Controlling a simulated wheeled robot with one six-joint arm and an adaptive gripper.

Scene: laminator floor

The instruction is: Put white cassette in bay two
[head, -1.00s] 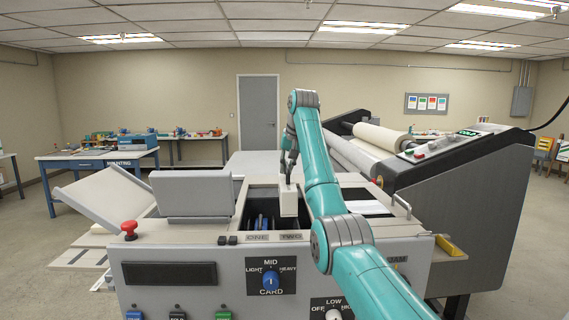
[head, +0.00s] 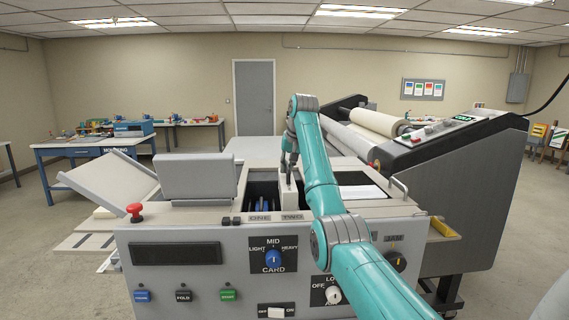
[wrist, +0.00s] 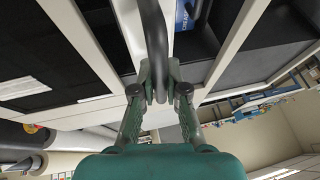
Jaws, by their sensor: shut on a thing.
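The white cassette (head: 288,192) is upright over the opening behind the label TWO (head: 292,217). Its lower part appears to be inside bay two, but I cannot tell how deep. My gripper (head: 289,172) is shut on the top of the cassette. In the wrist view my gripper (wrist: 160,88) closes around a grey curved handle (wrist: 152,35). Bay one, behind the label ONE (head: 259,217), holds a blue cassette (head: 264,203), and its blue top also shows in the wrist view (wrist: 183,17).
A raised grey cover (head: 195,176) stands left of the bays, with a red stop button (head: 134,211) in front. A tray with white sheets (head: 362,192) is at the right. The big roller machine (head: 455,180) stands behind it on the right.

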